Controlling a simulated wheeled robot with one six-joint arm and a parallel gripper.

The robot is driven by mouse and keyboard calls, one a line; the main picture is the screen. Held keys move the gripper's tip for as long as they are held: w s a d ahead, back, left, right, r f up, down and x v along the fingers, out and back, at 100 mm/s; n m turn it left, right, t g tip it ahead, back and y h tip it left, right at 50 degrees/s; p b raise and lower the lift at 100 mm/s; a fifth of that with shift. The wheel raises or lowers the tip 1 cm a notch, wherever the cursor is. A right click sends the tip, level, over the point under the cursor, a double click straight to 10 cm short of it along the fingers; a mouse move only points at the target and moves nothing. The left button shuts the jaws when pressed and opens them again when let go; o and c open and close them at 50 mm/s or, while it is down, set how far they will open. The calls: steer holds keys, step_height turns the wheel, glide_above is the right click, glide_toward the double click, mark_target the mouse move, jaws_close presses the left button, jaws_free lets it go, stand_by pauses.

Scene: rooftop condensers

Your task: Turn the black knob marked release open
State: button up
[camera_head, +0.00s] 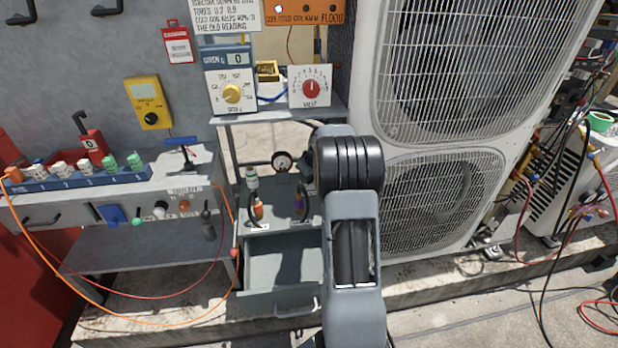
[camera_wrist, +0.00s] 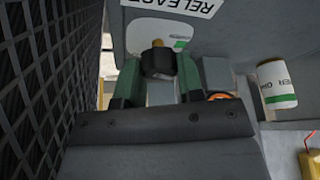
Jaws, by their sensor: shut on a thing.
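The black knob (camera_wrist: 158,64) shows in the wrist view on a grey panel, with a small brass-coloured piece at its middle. A white label reading RELEASE (camera_wrist: 178,5) is above it, upside down in the picture. A pale plate with a green mark lies behind the knob. My gripper (camera_wrist: 158,76) has one green-grey finger on each side of the knob and is shut on it. How far the knob is turned cannot be told.
A large white condenser (camera_head: 450,80) stands right of my arm; its dark grille (camera_wrist: 45,85) fills the wrist view's left side. A labelled white can (camera_wrist: 277,85) is to the right. A gauge (camera_head: 282,163) and an open drawer (camera_head: 283,265) are left of my arm. Loose hoses lie right.

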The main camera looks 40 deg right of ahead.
steer(key=shift+n+y+b, duration=0.5)
steer(key=shift+n+y, duration=0.1)
steer(key=shift+n, duration=1.1)
steer(key=o, duration=0.9)
